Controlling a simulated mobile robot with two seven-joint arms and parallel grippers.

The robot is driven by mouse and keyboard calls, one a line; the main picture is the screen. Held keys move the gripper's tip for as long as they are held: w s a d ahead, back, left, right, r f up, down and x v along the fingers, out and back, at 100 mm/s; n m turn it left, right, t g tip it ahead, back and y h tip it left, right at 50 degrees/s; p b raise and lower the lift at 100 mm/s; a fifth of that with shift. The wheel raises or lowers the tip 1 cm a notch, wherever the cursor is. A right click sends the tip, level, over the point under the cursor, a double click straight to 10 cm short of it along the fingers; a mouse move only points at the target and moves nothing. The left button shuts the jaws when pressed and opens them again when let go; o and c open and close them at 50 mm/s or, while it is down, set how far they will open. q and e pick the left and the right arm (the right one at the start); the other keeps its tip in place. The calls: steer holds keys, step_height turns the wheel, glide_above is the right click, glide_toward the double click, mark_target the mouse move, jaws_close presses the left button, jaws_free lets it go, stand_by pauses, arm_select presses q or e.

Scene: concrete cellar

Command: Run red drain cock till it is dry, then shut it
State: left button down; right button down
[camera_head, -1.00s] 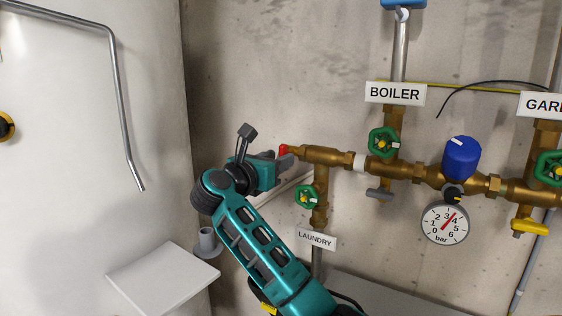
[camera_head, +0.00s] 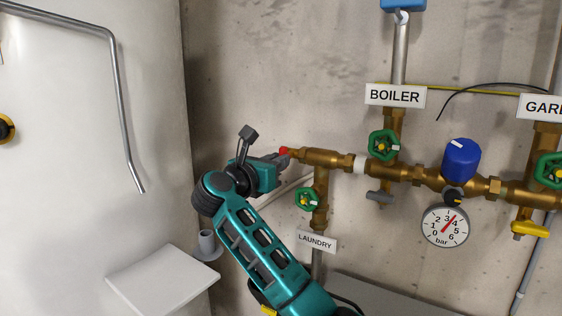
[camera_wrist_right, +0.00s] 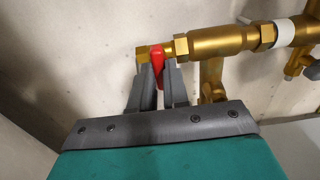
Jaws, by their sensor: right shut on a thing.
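The red drain cock (camera_head: 284,151) sits at the left end of the brass manifold (camera_head: 326,157). In the right wrist view its red lever (camera_wrist_right: 157,62) points down between the two grey fingers, just left of a brass nut. My right gripper (camera_head: 279,159) comes from below left and is shut on this lever; in the right wrist view its fingers (camera_wrist_right: 159,84) stand either side of it. In the head view the gripper partly hides the lever. I can make out no water at the cock. My left gripper is not in view.
Green handwheels (camera_head: 384,144) and (camera_head: 307,199) sit near the BOILER (camera_head: 394,95) and LAUNDRY (camera_head: 316,240) signs. A pressure gauge (camera_head: 445,226) reads between 3 and 4 bar. A white tank fills the left.

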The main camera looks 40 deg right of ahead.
steer(key=n+p, duration=0.4)
stand_by(0.3)
